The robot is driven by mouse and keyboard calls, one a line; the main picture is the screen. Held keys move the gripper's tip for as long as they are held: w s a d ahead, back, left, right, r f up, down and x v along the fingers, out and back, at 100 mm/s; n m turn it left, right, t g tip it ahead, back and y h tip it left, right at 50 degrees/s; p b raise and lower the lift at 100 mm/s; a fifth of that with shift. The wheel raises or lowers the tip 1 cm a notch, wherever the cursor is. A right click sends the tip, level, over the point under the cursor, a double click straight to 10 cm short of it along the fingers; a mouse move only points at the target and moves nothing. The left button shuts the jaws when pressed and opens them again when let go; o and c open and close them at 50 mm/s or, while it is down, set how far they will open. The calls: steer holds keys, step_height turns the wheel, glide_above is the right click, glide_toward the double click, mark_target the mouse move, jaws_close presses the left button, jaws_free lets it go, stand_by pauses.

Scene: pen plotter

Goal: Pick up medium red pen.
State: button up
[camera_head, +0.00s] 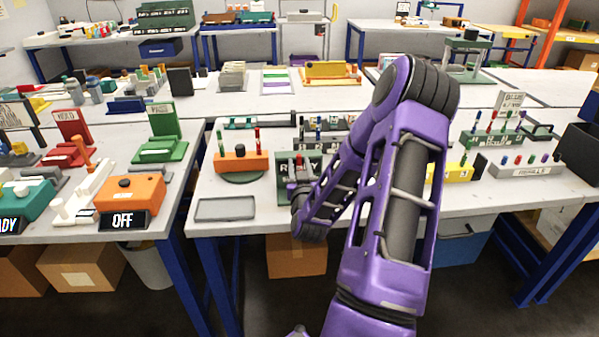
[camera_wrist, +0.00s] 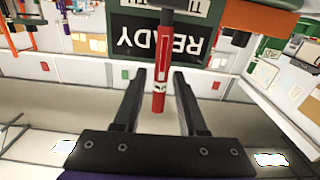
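In the wrist view a red pen (camera_wrist: 164,50) with a dark end at the top of the picture and a small white and black mark stands between the two dark fingers of my gripper (camera_wrist: 160,72). Gaps show between the pen and both fingers, so the gripper is open. A dark green READY sign (camera_wrist: 135,37) lies behind the pen. In the head view a green box (camera_head: 284,172) with partly covered lettering sits beside my purple arm.
An orange holder (camera_head: 243,162) with pens stands left of the green box. A grey tray (camera_head: 225,209) lies at the table's front edge. A yellow block (camera_head: 455,172) and a grey pen rack (camera_head: 525,170) stand right of my arm. An orange box above an OFF sign (camera_head: 124,220) is on the left table.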

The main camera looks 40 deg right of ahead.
jaws_close()
steer(key=shift+r, duration=0.1)
step_height(320, 180, up, 10)
steer(key=shift+f+p, duration=0.25)
steer(key=shift+p, duration=0.45)
steer(key=f+b, duration=0.1)
steer(key=f, duration=0.1)
steer(key=f+b, duration=0.2)
steer(key=shift+w+d, duration=0.1)
steer(key=shift+d, duration=0.1)
steer(key=shift+d+f+m+b, duration=0.1)
steer(key=shift+f+m+b, duration=0.3)
steer(key=shift+f, duration=0.45)
